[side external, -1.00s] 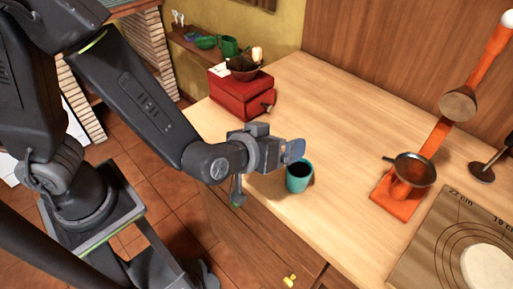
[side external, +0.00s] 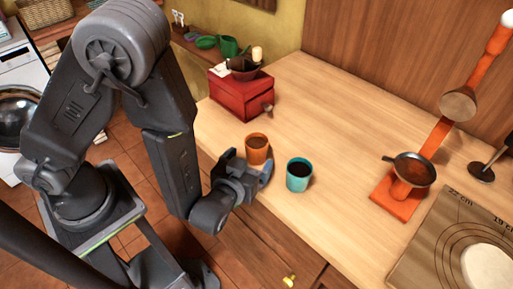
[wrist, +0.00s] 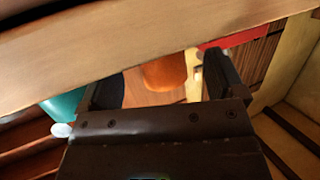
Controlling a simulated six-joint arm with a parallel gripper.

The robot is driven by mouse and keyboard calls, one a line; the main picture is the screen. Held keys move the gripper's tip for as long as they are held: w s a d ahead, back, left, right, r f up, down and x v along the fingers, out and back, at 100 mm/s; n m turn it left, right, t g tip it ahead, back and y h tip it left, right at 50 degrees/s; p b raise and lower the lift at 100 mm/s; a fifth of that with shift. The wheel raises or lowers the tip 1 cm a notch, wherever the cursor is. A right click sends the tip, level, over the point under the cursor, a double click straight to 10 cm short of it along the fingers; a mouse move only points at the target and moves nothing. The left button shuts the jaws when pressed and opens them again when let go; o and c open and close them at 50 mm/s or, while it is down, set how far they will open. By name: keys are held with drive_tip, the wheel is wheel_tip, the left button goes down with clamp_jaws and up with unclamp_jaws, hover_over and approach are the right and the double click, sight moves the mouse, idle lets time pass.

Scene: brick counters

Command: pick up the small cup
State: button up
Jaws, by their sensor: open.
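Two similar-sized cups stand upright on the wooden counter: an orange cup (side external: 257,147) with dark contents and a teal cup (side external: 299,177) nearer the front right. I cannot tell which is the small one. My gripper (side external: 248,165) is low at the counter's front edge, just in front of the orange cup and left of the teal cup. In the wrist view, its two fingers (wrist: 160,70) are apart, with the orange cup (wrist: 166,73) showing in the gap beyond them. The teal cup (wrist: 66,106) shows outside the left finger. Nothing is held.
A red grinder box (side external: 240,98) stands behind the orange cup. The counter's middle is clear.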

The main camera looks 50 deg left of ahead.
sight(252, 157)
drive_tip(key=shift+x, duration=2.3)
drive_tip(key=shift+c, duration=0.3)
drive_tip(key=c, duration=1)
drive_tip(key=shift+r, duration=0.1)
drive_tip(key=shift+r, duration=4.9)
